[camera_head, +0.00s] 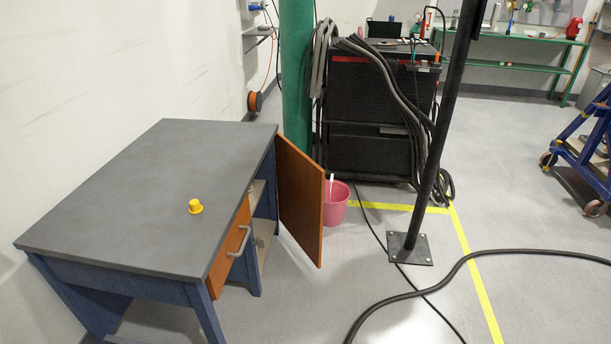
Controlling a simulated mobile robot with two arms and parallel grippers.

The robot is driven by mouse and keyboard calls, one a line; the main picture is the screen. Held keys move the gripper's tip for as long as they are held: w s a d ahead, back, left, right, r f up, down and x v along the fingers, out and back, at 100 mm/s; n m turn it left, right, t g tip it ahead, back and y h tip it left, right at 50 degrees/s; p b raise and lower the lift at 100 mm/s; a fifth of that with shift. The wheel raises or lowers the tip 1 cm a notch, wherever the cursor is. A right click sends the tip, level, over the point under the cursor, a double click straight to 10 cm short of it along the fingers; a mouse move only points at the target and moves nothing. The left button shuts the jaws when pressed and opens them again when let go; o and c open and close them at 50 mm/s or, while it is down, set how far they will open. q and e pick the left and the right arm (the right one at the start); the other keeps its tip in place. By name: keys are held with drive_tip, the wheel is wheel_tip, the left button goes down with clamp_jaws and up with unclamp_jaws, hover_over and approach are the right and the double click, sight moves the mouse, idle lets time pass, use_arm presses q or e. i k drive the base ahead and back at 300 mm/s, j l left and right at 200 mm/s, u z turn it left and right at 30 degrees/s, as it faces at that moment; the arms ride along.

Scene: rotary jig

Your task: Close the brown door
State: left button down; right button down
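The brown door (301,200) stands open at the right side of a blue desk with a dark grey top (130,200). It is hinged near the desk's far right corner and swings out toward the front right, away from the open compartment (264,205). A brown drawer front (230,246) with a metal handle (241,243) sits beside the compartment and looks shut. No handle shows on the visible face of the door. Neither of my grippers is in the head view.
A yellow knob-like object (196,206) sits on the desk top. Behind the door are a pink bucket (337,204), a green column (296,80) and a black machine with cables (370,110). A black post (440,140) and floor cables (470,258) lie to the right.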

sight(300, 182)
drive_tip(key=i+l+u, duration=0.1)
drive_tip(key=u, duration=0.25)
drive_tip(key=l+u, duration=0.15)
drive_tip(key=u, duration=0.2)
drive_tip(key=i+l+u, duration=0.1)
drive_tip(key=u, duration=0.2)
drive_tip(key=i+l+u, duration=0.15)
drive_tip(key=l+u, duration=0.25)
drive_tip(key=l, duration=0.8)
drive_tip(key=l+u, duration=0.45)
drive_tip(key=l, duration=0.7)
drive_tip(key=k+l, duration=0.1)
drive_tip(key=l, duration=1.55)
drive_tip(key=k+l, duration=0.15)
drive_tip(key=l, duration=0.65)
drive_tip(key=i+u, duration=0.05)
